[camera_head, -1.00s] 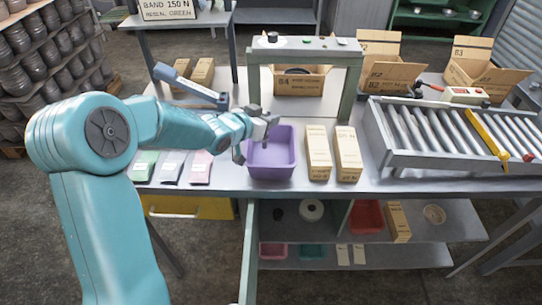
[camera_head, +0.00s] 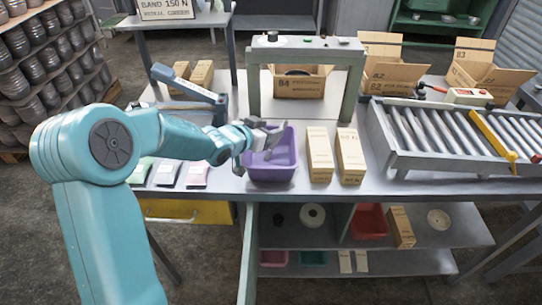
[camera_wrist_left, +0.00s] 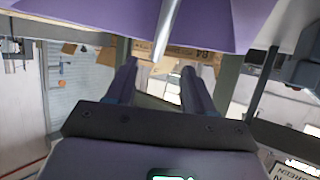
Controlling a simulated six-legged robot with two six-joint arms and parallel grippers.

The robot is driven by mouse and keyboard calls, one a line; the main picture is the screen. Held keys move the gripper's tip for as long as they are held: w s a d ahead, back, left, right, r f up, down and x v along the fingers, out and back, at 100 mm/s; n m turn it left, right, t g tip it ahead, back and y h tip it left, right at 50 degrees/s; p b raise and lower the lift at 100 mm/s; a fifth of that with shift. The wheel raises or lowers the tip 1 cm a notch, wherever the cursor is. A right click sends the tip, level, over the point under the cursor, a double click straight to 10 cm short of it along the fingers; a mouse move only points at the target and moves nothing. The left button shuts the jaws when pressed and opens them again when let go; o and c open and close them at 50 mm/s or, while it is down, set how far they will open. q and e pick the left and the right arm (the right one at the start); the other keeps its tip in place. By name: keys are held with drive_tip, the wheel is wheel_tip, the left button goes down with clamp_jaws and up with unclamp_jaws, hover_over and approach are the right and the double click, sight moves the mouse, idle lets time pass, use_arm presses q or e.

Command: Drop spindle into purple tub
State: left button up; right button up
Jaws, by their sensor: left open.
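The purple tub (camera_head: 272,172) stands near the front edge of the table; its purple wall fills the top of the left wrist view (camera_wrist_left: 110,22). My left gripper (camera_head: 272,138) is over the tub's opening, tilted. In the left wrist view its two dark fingers (camera_wrist_left: 158,78) are apart. A slim pale grey rod, which looks like the spindle (camera_wrist_left: 172,28), shows beyond and between the fingers against the purple, apart from both. I cannot tell whether it rests in the tub or is falling. My right gripper is not in view.
Two tan cartons (camera_head: 335,155) stand close to the right of the tub. Several flat packets (camera_head: 167,173) lie to its left. A grey-green frame (camera_head: 305,52) stands behind, and a roller conveyor (camera_head: 440,135) is at the right.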

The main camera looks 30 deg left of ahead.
use_arm(q)
drive_tip(key=shift+s+r, duration=0.2)
drive_tip(key=shift+s, duration=0.2)
drive_tip(key=d+p+v, duration=0.1)
drive_tip(key=p+v, duration=0.1)
drive_tip(key=v, duration=1.3)
drive_tip(key=shift+s+a+r, duration=0.2)
drive_tip(key=shift+s+a, duration=0.05)
drive_tip(key=shift+a, duration=0.2)
